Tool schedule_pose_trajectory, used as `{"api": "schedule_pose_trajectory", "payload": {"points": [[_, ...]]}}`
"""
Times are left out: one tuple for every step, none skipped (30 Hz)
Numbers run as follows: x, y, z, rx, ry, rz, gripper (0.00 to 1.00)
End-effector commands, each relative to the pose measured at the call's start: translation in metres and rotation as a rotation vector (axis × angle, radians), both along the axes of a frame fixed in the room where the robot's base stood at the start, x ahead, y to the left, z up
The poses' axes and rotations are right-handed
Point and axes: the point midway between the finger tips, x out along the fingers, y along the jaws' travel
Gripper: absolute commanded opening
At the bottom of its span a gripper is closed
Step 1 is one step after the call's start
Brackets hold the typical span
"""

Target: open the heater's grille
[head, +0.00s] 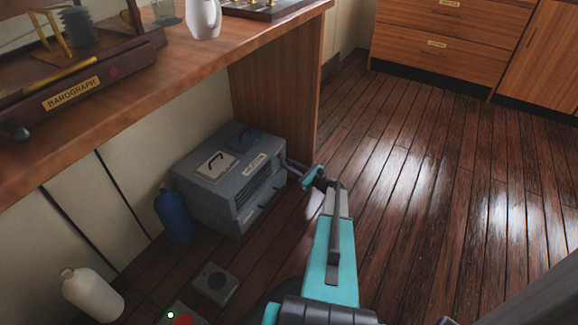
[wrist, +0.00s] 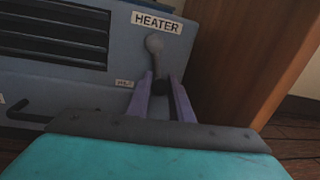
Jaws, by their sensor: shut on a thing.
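The heater (head: 205,203) is a grey-blue box on the floor beside the desk's end panel. Its slotted grille (head: 261,188) is on the front and shows at the left of the wrist view (wrist: 60,42). A small lever with a round knob (wrist: 154,44) stands below the HEATER label (wrist: 157,22). My gripper (wrist: 161,84) has its purple fingers shut on the lower, dark part of this lever. In the head view my gripper (head: 296,168) is at the heater's right front edge. The exact contact is partly hidden between the fingers.
A dark bar handle (wrist: 28,116) is low on the heater's front. A small grey box (head: 214,284) is on the floor. The wooden floor at right is clear.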

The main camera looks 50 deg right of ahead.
Motion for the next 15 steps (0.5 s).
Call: {"api": "schedule_pose_trajectory", "payload": {"points": [[0.001, -0.005, 0.001, -0.026, -0.009, -0.005, 0.00], [0.001, -0.005, 0.001, -0.045, -0.013, -0.005, 0.00], [0.002, -0.007, 0.002, -0.068, -0.019, -0.006, 0.00], [0.002, -0.007, 0.002, -0.085, -0.023, -0.006, 0.00], [0.002, -0.008, 0.002, -0.103, -0.028, -0.006, 0.00], [0.003, -0.010, 0.003, -0.127, -0.034, -0.005, 0.00], [0.003, -0.011, 0.003, -0.144, -0.038, -0.006, 0.00], [0.003, -0.011, 0.004, -0.163, -0.042, -0.006, 0.00], [0.003, -0.012, 0.004, -0.187, -0.047, -0.006, 0.00], [0.004, -0.013, 0.005, -0.204, -0.051, -0.006, 0.00], [0.004, -0.014, 0.005, -0.221, -0.056, -0.007, 0.00], [0.004, -0.015, 0.006, -0.240, -0.061, -0.007, 0.00], [0.004, -0.015, 0.006, -0.253, -0.063, -0.006, 0.00], [0.004, -0.016, 0.007, -0.264, -0.067, -0.006, 0.00], [0.004, -0.016, 0.007, -0.276, -0.069, -0.006, 0.00]]}}
